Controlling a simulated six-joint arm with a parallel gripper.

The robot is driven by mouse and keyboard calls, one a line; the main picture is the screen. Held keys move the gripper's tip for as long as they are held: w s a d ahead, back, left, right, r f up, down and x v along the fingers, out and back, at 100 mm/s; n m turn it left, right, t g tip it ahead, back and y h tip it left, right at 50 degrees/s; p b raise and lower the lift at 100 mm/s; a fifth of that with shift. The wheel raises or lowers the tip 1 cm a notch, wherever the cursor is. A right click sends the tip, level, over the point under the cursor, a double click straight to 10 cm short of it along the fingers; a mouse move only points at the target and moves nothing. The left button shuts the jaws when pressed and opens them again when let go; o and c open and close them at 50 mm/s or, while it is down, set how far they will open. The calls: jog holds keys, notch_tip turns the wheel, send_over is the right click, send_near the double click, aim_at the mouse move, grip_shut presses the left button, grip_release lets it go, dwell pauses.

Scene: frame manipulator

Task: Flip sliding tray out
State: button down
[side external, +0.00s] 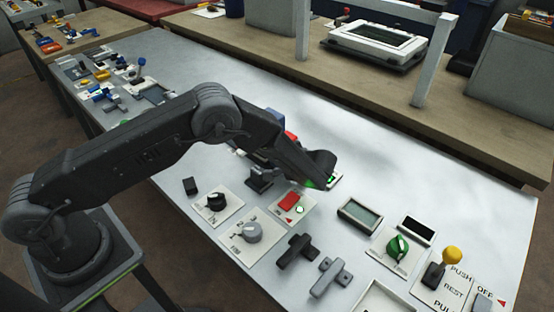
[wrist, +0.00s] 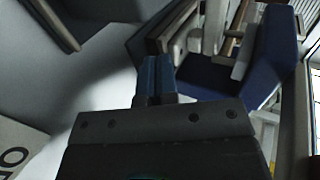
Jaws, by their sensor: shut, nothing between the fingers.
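My gripper (wrist: 157,66) is at the middle of the wrist view, its two blue-tinted fingers together with nothing between them. In the side view the end of my arm (side external: 316,165) hangs over the middle of the table, and its fingers cannot be made out. A dark blue box-like part (wrist: 276,45) stands at upper right in the wrist view, just beyond the fingertips. It may be the sliding tray, but I cannot tell. Contact between it and the fingers is not clear. In the side view, blue (side external: 272,115) and red (side external: 290,138) parts show behind my arm, mostly hidden.
A green knob (side external: 397,246) and a yellow-topped lever (side external: 452,256) are at right. Bare table lies behind.

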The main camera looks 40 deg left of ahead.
jog(key=shift+a, duration=0.1)
jog(key=a, duration=0.4)
dwell(0.3)
jog(key=shift+d, duration=0.3)
jog(key=d, duration=0.4)
jog(key=shift+d+r, duration=0.25)
jog(key=shift+r, duration=0.05)
jog(key=v, duration=0.8)
jog(key=shift+d+r, duration=0.25)
jog(key=shift+d, duration=0.1)
